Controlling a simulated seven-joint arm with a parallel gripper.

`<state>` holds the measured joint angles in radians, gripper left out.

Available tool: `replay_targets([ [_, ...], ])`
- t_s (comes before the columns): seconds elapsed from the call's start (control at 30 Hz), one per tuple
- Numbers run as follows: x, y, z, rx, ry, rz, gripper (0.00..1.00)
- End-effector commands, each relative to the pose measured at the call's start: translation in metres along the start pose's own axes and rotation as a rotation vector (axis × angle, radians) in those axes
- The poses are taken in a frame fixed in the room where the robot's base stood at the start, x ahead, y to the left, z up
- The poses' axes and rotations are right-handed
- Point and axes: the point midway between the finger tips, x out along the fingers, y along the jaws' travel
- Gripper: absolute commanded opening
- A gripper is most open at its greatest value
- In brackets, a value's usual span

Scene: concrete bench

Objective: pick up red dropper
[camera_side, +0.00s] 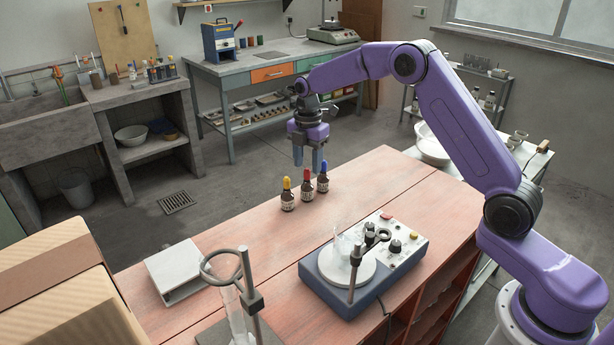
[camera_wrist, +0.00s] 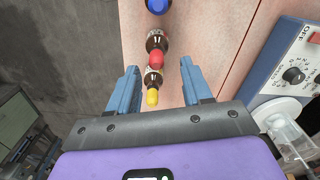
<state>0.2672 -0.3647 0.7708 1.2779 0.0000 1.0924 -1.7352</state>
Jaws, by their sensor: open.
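The red dropper (camera_side: 307,190) is a small dark bottle with a pale label and red cap, upright on the reddish bench top. It stands in a row between the yellow-capped dropper (camera_side: 288,201) and the blue-capped dropper (camera_side: 322,184). My gripper (camera_side: 307,167) is open and empty, pointing down above the row, apart from the bottles. In the wrist view the red dropper's cap (camera_wrist: 156,58) shows between the fingertips, with the yellow cap (camera_wrist: 152,98) nearer the palm and the blue cap (camera_wrist: 157,5) at the top edge.
A ring stand (camera_side: 252,300) and a white box (camera_side: 174,271) are at the front left. The bench around the droppers is clear; its far left edge is close.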

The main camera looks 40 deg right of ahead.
Motion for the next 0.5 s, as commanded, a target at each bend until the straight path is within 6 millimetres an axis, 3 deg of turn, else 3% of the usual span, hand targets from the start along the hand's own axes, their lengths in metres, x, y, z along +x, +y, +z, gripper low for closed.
replay_targets([
  [0.23,0.033,0.004,0.003,0.001,0.000,-0.002,0.49],
  [0.5,0.038,0.004,0.002,0.001,0.000,0.000,0.49],
])
